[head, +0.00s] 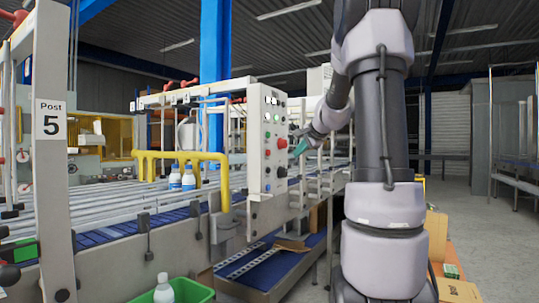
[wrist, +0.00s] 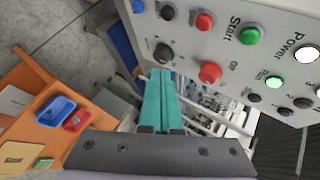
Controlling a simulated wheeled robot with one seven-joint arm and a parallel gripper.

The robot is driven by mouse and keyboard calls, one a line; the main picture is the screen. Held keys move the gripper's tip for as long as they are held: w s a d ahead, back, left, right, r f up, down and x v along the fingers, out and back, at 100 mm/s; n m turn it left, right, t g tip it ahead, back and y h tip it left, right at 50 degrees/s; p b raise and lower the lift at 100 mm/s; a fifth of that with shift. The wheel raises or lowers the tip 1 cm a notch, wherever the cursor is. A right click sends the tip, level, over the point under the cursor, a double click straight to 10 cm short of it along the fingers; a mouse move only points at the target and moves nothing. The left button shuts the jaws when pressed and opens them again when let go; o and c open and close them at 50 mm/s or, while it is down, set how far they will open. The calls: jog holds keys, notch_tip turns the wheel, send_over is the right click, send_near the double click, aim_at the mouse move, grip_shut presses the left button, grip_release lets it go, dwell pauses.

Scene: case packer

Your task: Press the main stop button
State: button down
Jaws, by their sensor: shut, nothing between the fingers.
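The control panel (head: 267,155) stands upright at the end of the conveyor. A larger red button (head: 282,143) sits on its right part, and it also shows in the wrist view (wrist: 210,72). A smaller red button (wrist: 204,21) sits beside the green Start button (wrist: 249,36). I cannot read a main stop label on either red button. My gripper (head: 297,152) is just right of the panel in the head view. In the wrist view its teal fingers (wrist: 161,72) are shut and empty, left of the larger red button and apart from it.
A black knob (wrist: 163,53) is close to my fingertips in the wrist view. A lit white Power lamp (wrist: 306,53) and green lamp (wrist: 274,82) are on the panel. A yellow pipe rail (head: 180,155) and bottles (head: 188,178) are left of it. An orange table (wrist: 40,105) holds small trays.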

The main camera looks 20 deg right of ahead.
dwell(0.3)
jog(key=w+a, duration=0.5)
jog(key=w, duration=0.2)
jog(key=shift+a, duration=0.2)
jog(key=shift+a, duration=0.1)
dwell(2.0)
jog(key=shift+w+a, duration=0.15)
jog(key=shift+w, duration=0.15)
jog(key=shift+w+a, duration=0.35)
jog(key=shift+w, duration=0.05)
dwell(0.8)
jog(key=shift+s+d, duration=0.1)
jog(key=shift+s, duration=0.05)
jog(key=shift+s+d, duration=0.5)
jog(key=shift+s, duration=0.1)
jog(key=shift+s+d, duration=0.8)
jog(key=shift+s, duration=0.2)
jog(key=shift+s+d, duration=0.75)
jog(key=shift+s, duration=0.25)
